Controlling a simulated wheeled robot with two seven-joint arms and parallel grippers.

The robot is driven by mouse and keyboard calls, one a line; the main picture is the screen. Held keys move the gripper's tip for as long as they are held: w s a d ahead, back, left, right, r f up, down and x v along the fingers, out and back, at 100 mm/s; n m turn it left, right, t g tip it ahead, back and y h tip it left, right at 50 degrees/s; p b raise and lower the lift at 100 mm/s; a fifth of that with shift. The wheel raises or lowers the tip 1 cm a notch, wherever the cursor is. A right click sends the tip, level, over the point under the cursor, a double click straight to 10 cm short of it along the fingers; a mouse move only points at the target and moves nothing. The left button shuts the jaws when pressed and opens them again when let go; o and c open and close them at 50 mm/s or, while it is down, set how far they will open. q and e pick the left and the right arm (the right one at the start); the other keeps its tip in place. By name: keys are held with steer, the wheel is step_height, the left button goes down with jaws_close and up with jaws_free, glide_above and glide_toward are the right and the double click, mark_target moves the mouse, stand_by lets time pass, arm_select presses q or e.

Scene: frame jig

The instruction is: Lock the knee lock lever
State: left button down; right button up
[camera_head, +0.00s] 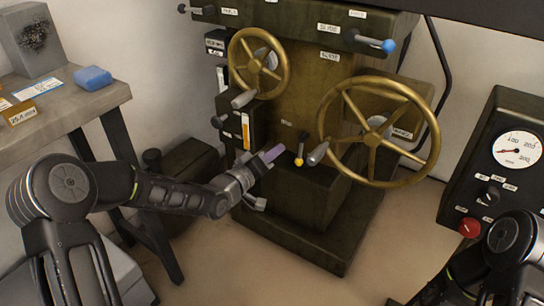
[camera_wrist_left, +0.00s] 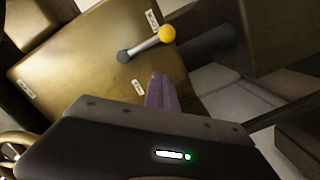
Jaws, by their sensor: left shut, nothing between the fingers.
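A short lever with a yellow ball knob (camera_head: 299,161), apparently the knee lock lever, sits on the front of the green machine between the two brass handwheels. In the head view its knob hangs below its pivot. In the left wrist view the fingertips (camera_wrist_left: 160,80) appear apart from the lever. My right gripper is out of view.
A large brass handwheel (camera_head: 378,82) stands right of the lever and a smaller one (camera_head: 258,62) above left. Their grey handles project near my left gripper. A gauge panel (camera_head: 503,165) is at the right. A bench (camera_head: 75,108) with a blue block stands left.

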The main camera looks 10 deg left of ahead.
arm_select(q)
steer(key=p+v, duration=0.2)
steer(key=v, duration=0.8)
